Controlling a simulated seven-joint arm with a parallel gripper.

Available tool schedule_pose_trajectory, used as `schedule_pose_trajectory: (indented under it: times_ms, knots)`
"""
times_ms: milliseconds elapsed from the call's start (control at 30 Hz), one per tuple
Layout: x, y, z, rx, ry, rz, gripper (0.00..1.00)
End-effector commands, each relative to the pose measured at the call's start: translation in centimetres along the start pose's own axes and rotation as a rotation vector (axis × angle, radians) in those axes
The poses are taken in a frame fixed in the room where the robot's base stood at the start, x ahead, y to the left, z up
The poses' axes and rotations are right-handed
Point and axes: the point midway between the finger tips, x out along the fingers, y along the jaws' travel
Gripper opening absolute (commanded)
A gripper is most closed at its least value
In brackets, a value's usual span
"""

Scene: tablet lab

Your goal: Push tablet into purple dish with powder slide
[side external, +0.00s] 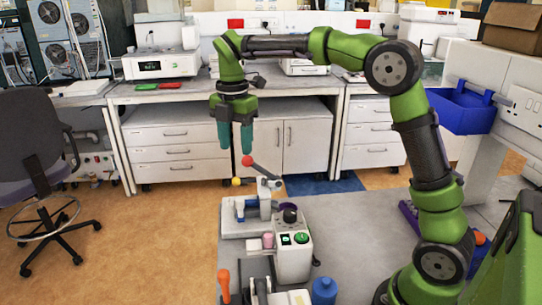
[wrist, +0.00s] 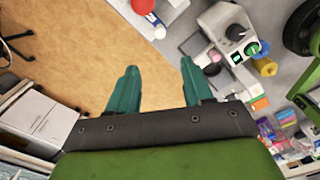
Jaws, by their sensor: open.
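My gripper (side external: 236,149) is open and empty, pointing down above and slightly left of the bench device. In the wrist view its two teal fingers (wrist: 157,72) are spread apart with floor between them. The grey device (side external: 293,262) has a green knob and a dark knob. A white and blue piece (side external: 251,205), possibly the powder slide, is at its back left. The red-ended lever (side external: 247,161) is just below my fingertips, with no clear contact. I cannot make out a tablet.
A yellow ball (side external: 236,182) is beside the lever. An orange-topped handle (side external: 224,281) and a blue-capped bottle (side external: 324,290) stand at the front. A blue bin (side external: 461,108) hangs at right. Bare bench (side external: 358,215) lies right of the device.

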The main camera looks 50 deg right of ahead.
Motion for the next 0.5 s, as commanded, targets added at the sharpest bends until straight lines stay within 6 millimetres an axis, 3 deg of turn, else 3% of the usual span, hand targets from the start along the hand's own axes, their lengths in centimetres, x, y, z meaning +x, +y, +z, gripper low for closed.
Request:
schedule_pose_trajectory:
  times_ms: [500]
  knots:
    - [10.7, -0.1, -0.1, 0.000, 0.002, -0.005, 0.51]
